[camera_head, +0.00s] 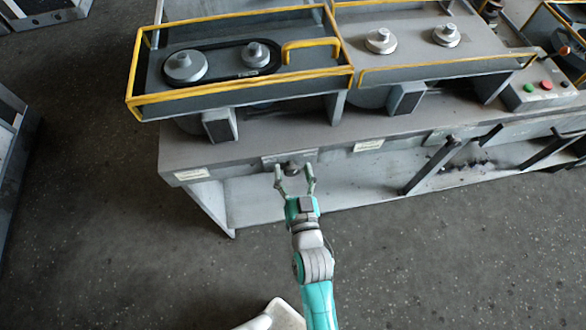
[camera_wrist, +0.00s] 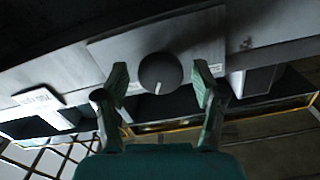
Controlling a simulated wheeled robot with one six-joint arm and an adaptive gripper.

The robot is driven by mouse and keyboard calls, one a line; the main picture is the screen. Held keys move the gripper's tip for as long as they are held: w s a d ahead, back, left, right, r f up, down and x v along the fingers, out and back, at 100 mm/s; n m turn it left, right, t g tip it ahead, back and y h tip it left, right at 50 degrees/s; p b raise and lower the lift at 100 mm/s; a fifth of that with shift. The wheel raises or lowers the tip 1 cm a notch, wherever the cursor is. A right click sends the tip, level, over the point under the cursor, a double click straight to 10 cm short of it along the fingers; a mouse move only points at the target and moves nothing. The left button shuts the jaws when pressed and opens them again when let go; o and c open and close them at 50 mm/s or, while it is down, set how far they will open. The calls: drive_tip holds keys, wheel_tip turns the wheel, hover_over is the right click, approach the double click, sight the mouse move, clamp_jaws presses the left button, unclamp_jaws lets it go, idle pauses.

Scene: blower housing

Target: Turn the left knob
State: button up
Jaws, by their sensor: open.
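The left knob (camera_head: 291,169) is a dark round knob on a grey plate on the front edge of the bench. In the wrist view the knob (camera_wrist: 160,73) shows a light pointer mark at its lower middle. My gripper (camera_head: 295,176) is open in front of the knob, one finger on each side of it. In the wrist view the fingers of my gripper (camera_wrist: 161,88) stand left and right of the knob with a gap on both sides.
The bench (camera_head: 240,150) carries two yellow-railed housings, the left one (camera_head: 225,95) with a belt around two pulleys. White labels (camera_head: 192,174) sit on the front edge. Dark levers (camera_head: 432,165) stick out to the right, below a button box (camera_head: 540,92).

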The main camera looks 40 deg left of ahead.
drive_tip(key=shift+w+a, duration=0.15)
drive_tip(key=shift+a, duration=0.05)
drive_tip(key=c, duration=1.1)
drive_tip(key=n, duration=0.5)
drive_tip(key=shift+c, duration=0.2)
drive_tip(key=o, duration=1.1)
drive_tip(key=shift+o, duration=0.2)
